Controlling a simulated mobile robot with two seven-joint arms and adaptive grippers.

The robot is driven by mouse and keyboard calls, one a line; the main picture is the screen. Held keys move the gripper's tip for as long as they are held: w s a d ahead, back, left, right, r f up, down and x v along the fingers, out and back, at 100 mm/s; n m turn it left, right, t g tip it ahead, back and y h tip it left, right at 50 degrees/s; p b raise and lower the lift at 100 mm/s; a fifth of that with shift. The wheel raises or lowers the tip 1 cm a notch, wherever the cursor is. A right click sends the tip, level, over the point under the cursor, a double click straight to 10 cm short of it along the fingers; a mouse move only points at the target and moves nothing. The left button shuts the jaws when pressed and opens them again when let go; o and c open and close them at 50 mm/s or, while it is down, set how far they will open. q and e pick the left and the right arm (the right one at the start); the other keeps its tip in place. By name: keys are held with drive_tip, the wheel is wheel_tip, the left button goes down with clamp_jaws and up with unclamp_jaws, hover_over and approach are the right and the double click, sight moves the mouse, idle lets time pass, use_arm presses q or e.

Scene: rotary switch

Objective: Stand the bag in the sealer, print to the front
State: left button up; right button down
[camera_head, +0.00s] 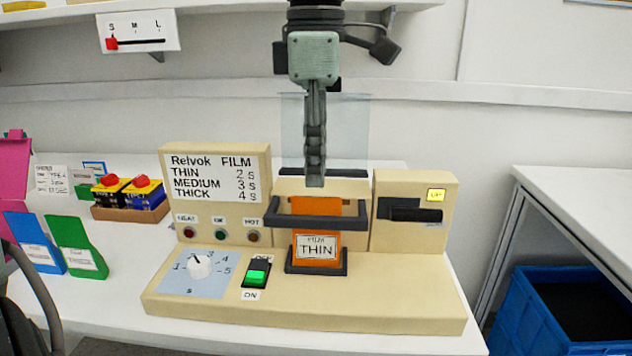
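The bag has a clear upper film (345,130) and an orange lower part (317,205) with a white label reading FILM THIN facing the front. It stands upright in the beige sealer (390,300), passing through the dark rectangular frame (275,212), with its bottom in the dark low holder (337,268). My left gripper (315,182) points straight down, with its fingers shut on the clear film just above the frame. The rear finger is largely hidden. My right gripper is not in view.
The sealer carries a white dial (200,266), a green rocker switch (257,273) and a panel listing film times (215,175). Blue (35,242) and green (80,247) stands and a box (130,205) are on the left. A blue crate (530,300) stands at lower right.

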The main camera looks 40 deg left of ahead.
use_arm(q)
wheel_tip(320, 180, up, 8)
idle(0.5)
